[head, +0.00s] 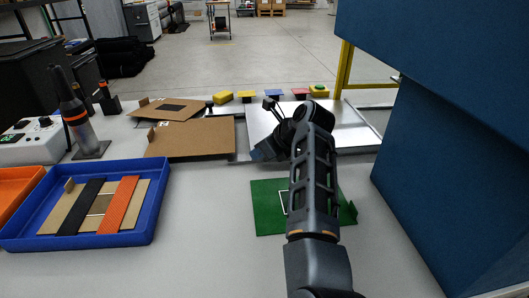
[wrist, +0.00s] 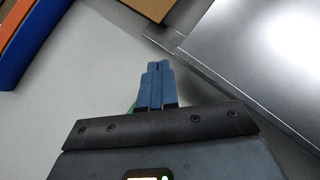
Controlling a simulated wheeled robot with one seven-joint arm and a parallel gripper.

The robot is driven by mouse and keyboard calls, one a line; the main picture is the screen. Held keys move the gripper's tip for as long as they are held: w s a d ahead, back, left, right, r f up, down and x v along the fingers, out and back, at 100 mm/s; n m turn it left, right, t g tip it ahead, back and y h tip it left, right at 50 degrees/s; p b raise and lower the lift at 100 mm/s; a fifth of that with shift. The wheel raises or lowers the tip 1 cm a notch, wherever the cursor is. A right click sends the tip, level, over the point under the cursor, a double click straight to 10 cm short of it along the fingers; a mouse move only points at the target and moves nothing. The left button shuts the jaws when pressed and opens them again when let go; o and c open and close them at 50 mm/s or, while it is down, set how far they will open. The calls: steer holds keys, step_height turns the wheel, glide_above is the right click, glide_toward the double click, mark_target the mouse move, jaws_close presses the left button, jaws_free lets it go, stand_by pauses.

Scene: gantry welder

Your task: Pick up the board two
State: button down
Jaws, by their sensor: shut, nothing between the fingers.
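My gripper (head: 259,153) is shut and empty, its blue fingers together above the grey table near the metal plate's left edge. The closed fingers also show in the wrist view (wrist: 157,66). A green board (head: 267,219) lies flat on the table, partly hidden under my arm; a sliver of green shows beside the fingers in the wrist view. Two brown boards lie at the back left, a nearer one (head: 195,139) and a farther one (head: 150,111) with a dark patch. Another tan board (head: 56,213) lies in the blue tray. No label shows which is board two.
The blue tray (head: 150,218) at left also holds a black strip and an orange strip. A shiny metal plate (head: 352,136) lies behind my arm. A large blue block (head: 430,170) blocks the right side. Bare table lies between the tray and the green board.

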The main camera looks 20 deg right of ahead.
steer(key=b+x, duration=0.4)
steer(key=shift+s+d+f, duration=0.1)
steer(key=shift+s+f, duration=0.05)
steer(key=w+b, duration=0.1)
steer(key=w+a+b, duration=0.1)
steer(key=shift+w+a+f+b, duration=0.1)
steer(key=shift+w+f+b, duration=0.05)
steer(key=shift+b, duration=0.2)
steer(key=shift+w+a+b, duration=0.25)
steer(key=shift+w+b, duration=0.25)
steer(key=shift+w+a+r, duration=0.15)
steer(key=shift+w+r, duration=0.1)
steer(key=shift+w, duration=0.05)
